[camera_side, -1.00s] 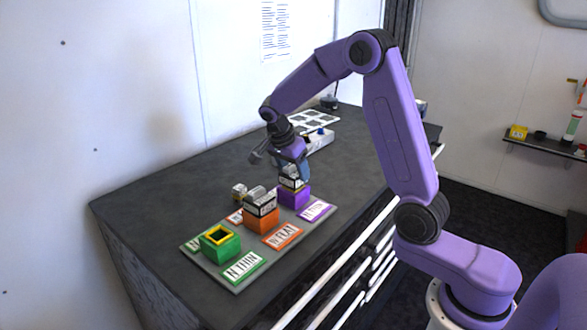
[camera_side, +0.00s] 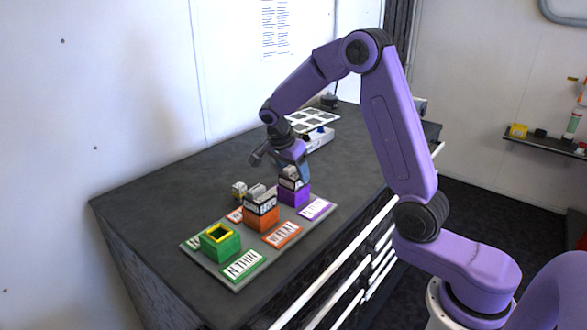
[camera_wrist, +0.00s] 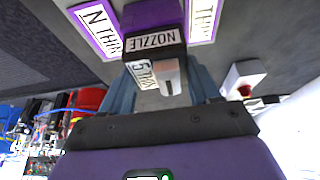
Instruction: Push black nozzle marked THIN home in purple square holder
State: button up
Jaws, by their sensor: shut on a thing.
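The black nozzle (camera_side: 290,183) stands upright in the purple square holder (camera_side: 295,196) at the far end of the grey board. In the wrist view, the nozzle (camera_wrist: 156,48) shows a NOZZLE label and a second, partly readable label, with the purple holder (camera_wrist: 152,13) directly beyond it. My gripper (camera_side: 291,171) is above the holder, shut on the nozzle's upper part. Its two fingers flank the nozzle in the wrist view (camera_wrist: 163,88). The nozzle's lower end is hidden inside the holder, so its depth cannot be told exactly.
An orange holder (camera_side: 262,218) carrying another dark nozzle stands close in front. A green holder (camera_side: 221,244) with a yellow-rimmed opening looks empty. A white box (camera_side: 319,138) is farther back. The table's left side is clear.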

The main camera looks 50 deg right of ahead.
jog(key=o, duration=1.3)
jog(key=shift+o, duration=0.2)
jog(key=shift+r, duration=3)
